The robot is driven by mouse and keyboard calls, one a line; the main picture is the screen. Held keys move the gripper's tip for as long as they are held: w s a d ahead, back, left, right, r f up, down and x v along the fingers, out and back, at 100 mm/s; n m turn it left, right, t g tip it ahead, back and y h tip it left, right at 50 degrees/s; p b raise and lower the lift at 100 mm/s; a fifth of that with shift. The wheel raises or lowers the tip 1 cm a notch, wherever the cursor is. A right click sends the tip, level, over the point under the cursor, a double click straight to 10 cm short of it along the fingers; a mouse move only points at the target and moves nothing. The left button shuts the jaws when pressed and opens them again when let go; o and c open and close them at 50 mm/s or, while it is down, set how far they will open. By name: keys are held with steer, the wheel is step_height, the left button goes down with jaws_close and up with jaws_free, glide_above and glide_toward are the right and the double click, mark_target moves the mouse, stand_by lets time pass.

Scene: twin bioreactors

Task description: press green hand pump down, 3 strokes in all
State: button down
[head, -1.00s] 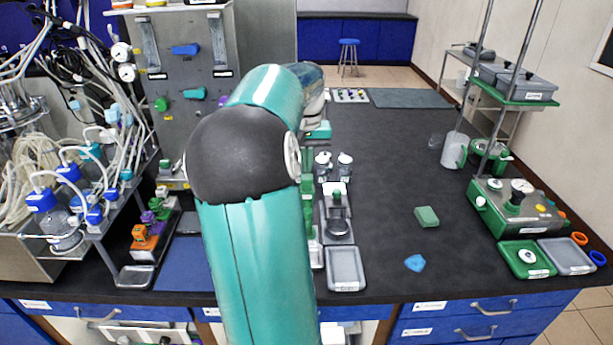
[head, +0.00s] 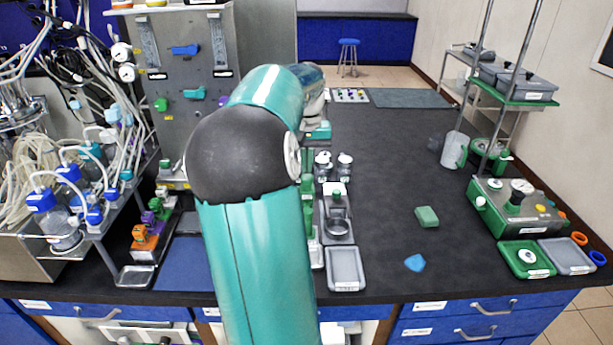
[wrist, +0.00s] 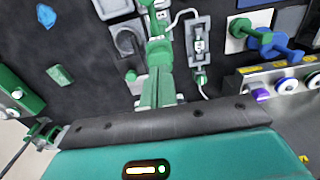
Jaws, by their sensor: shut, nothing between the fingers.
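A green hand pump (wrist: 158,50) shows in the wrist view, just above my fingertips. It stands on the dark bench, and its lower parts are hard to make out. My gripper (wrist: 155,72) has its pale green fingers together, with nothing held between them. The fingertips overlap the near part of the pump in this view, and I cannot tell whether they touch it. In the head view my arm covers most of this spot. Only narrow green parts (head: 308,195) show along the arm's right edge.
A grey tray (head: 346,268) and small bottles (head: 345,165) stand just right of my arm. The valve panel (head: 180,75) rises at the left. A green sponge (head: 427,217) and a blue piece (head: 414,263) lie on the bench, otherwise clear right of centre.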

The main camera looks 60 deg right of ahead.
steer(key=shift+f, duration=1.75)
steer(key=shift+r, duration=1.8)
steer(key=shift+f, duration=0.15)
